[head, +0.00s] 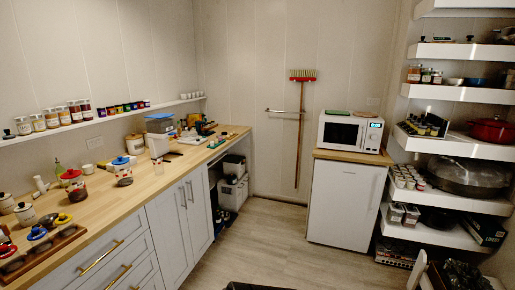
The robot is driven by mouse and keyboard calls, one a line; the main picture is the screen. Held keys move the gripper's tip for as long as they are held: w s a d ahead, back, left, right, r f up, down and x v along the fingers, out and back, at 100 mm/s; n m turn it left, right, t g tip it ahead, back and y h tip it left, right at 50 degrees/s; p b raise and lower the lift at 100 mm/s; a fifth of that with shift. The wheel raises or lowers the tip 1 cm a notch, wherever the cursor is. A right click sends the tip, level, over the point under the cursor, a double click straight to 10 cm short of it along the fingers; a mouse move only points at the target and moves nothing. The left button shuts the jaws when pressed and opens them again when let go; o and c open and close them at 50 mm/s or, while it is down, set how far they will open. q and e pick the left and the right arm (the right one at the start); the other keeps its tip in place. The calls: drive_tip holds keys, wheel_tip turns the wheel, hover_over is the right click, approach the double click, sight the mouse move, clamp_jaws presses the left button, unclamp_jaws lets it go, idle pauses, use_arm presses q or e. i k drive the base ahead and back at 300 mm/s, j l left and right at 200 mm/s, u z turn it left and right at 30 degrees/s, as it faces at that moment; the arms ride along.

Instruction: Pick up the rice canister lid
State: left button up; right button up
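Several canisters stand on the wooden counter at the left. One has a red lid (71,174) and dark contents, and another has a blue lid (121,161). White canisters (25,214) with dark knobs stand at the far left. Near the counter's front left are a blue lid-like piece (37,233), a yellow one (63,218) and a red one (6,249), by a dark wooden tray (45,249). I cannot read any labels, so I cannot tell which lid belongs to the rice canister. Neither gripper is in view.
A narrow shelf (100,119) with several jars runs above the counter (155,178). Loaded shelves (455,145) fill the right wall. A broom (301,130) hangs at the back. The middle floor (275,240) is clear.

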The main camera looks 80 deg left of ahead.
sight(120, 160)
drive_tip(key=j+u, duration=0.1)
drive_tip(key=u, duration=4.65)
drive_tip(key=i+l+u, duration=0.15)
drive_tip(key=l+u, duration=0.3)
drive_tip(key=l, duration=0.2)
drive_tip(key=l+u, duration=0.45)
drive_tip(key=l, duration=0.2)
drive_tip(key=l+u, duration=0.45)
drive_tip(key=l, duration=0.25)
